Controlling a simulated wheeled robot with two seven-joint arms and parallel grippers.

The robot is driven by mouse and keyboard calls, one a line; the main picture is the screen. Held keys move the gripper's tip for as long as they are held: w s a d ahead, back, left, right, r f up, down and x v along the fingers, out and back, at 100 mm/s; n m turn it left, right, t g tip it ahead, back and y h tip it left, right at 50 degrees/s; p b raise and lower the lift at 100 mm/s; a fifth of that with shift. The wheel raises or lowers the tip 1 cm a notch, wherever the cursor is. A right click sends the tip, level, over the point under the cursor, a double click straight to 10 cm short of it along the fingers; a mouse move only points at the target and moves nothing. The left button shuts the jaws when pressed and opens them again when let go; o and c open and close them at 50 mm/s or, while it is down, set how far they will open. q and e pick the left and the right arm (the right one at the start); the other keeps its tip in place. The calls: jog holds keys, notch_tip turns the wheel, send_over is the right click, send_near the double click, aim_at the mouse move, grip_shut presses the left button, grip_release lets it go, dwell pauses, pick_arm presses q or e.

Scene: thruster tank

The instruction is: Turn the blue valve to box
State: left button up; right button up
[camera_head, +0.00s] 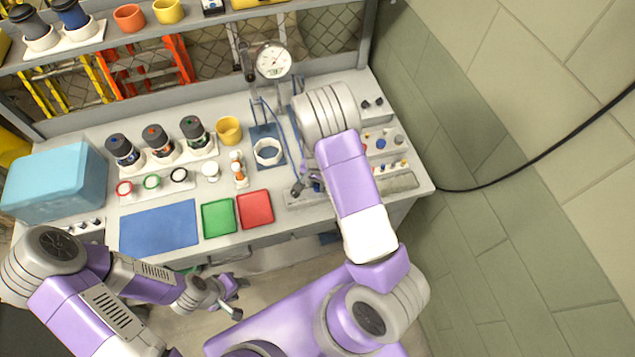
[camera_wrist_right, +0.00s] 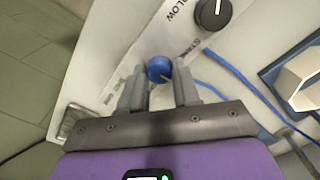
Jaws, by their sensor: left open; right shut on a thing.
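The blue valve (camera_wrist_right: 159,69) is a small round blue knob with a light pointer line, on a pale panel in the right wrist view. My right gripper (camera_wrist_right: 160,84) is at the knob, with one finger on each side, shut on it. Small printed labels surround the knob; most are too blurred to read. In the head view my right arm hides most of this spot. My left gripper (camera_head: 230,294) is open and empty, low in front of the bench's front edge.
A black knob (camera_wrist_right: 213,14) is near the blue one. A white hexagonal part (camera_head: 268,152) sits on a blue base. The bench (camera_head: 262,233) also holds a light blue box (camera_head: 55,182), coloured mats, bottles and an orange-yellow cup (camera_head: 229,130). A gauge (camera_head: 273,61) stands behind.

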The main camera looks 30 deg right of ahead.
aim_at(317, 186)
jog(key=shift+m, duration=0.4)
jog(key=o, duration=1.1)
jog(key=shift+c, duration=0.2)
jog(key=shift+r, duration=0.1)
notch_tip(317, 186, up, 8)
jog(key=shift+f+p, duration=0.25)
jog(key=shift+p, duration=0.05)
